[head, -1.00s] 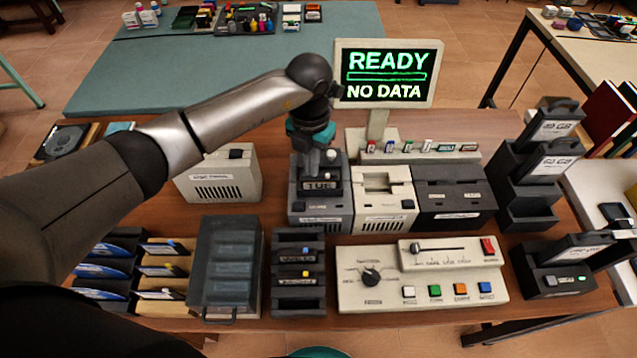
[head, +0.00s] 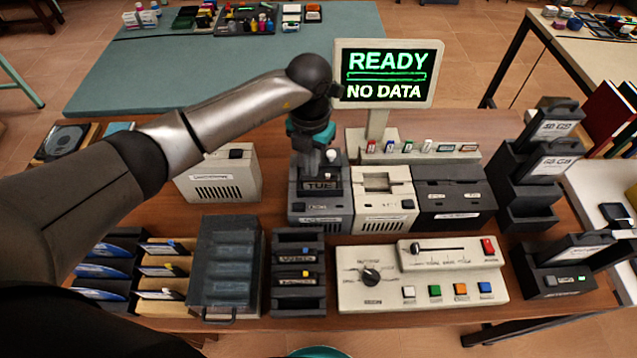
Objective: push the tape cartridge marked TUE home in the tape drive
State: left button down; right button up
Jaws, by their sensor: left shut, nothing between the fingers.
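The tape cartridge marked TUE (head: 320,186) stands in the dark grey tape drive (head: 321,213), its label facing me. My left gripper (head: 311,172) is shut with nothing in it, pointing down at the top of the cartridge. It looks to be touching or just above the cartridge; I cannot tell which. How deep the cartridge sits is hard to tell from here. The screen (head: 390,75) behind reads READY, NO DATA. My right gripper is not in view.
A cream drive (head: 384,217) and a dark unit (head: 455,200) stand right of the tape drive. A rack (head: 298,298) with other cartridges and a cream control panel (head: 380,296) are in front. Dark cartridge holders (head: 525,205) stand at the right.

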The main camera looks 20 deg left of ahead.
aim_at(312, 178)
pick_arm(q)
jog(key=shift+f, duration=0.2)
dwell(0.5)
jog(key=shift+f+b, duration=0.35)
jog(key=shift+b, duration=0.1)
jog(key=shift+f+b, duration=0.9)
jog(key=shift+f, duration=0.2)
dwell(0.8)
jog(key=shift+r, duration=0.2)
notch_tip(312, 178, up, 7)
jog(key=p, duration=0.5)
jog(key=shift+p, duration=0.4)
jog(key=shift+f, duration=0.1)
dwell(1.1)
